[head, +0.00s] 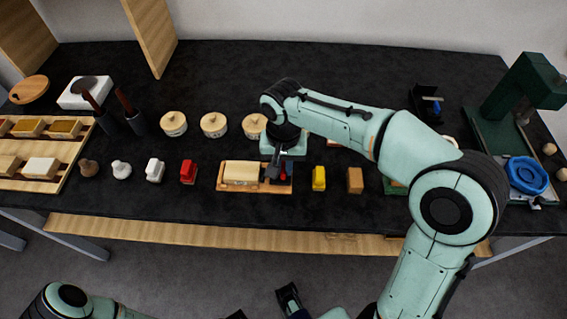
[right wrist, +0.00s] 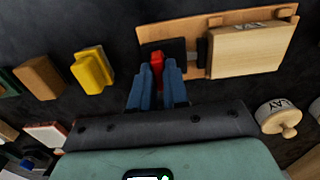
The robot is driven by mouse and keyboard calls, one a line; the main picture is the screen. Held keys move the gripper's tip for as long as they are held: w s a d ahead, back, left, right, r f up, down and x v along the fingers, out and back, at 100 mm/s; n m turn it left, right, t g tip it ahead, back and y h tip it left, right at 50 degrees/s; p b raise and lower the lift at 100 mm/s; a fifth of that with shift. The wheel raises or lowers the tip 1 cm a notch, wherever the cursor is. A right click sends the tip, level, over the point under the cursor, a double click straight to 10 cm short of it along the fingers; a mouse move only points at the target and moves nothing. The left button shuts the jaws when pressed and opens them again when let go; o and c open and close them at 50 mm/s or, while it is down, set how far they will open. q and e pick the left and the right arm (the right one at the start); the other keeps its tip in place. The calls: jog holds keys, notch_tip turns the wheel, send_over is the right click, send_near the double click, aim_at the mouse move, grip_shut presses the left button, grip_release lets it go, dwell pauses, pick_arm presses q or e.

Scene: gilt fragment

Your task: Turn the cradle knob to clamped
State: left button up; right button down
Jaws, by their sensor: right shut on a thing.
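The cradle (head: 225,187) is a wooden board bearing a pale wood block (head: 241,172). In the right wrist view the cradle (right wrist: 190,29) also shows, with a black plate at its end and a red knob (right wrist: 157,60) on it. My right gripper (right wrist: 158,68) has its blue fingers shut on the red knob, one on each side. In the head view the right gripper (head: 276,168) reaches down over the cradle's right end, and the wrist partly hides the area. The knob's marks cannot be read.
A yellow block (head: 319,178) and a brown block (head: 354,180) stand right of the cradle, a red block (head: 188,172) left of it. Round lidded pots (head: 214,124) stand behind. A green press (head: 507,110) is far right. A wooden tray (head: 62,170) is left.

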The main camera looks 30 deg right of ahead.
jog(key=shift+n, duration=0.3)
jog(key=n+p, duration=0.2)
jog(key=shift+r+n, duration=0.15)
jog(key=shift+n, duration=0.25)
jog(key=n+p, duration=0.1)
jog(key=n, duration=0.3)
jog(key=shift+p, duration=0.35)
jog(key=n+p, duration=0.1)
jog(key=n, duration=0.4)
jog(key=shift+n+p, duration=0.4)
jog(key=n+p, duration=0.1)
jog(key=n, duration=0.3)
jog(key=shift+n, duration=0.3)
jog(key=c, duration=1.1)
grip_release()
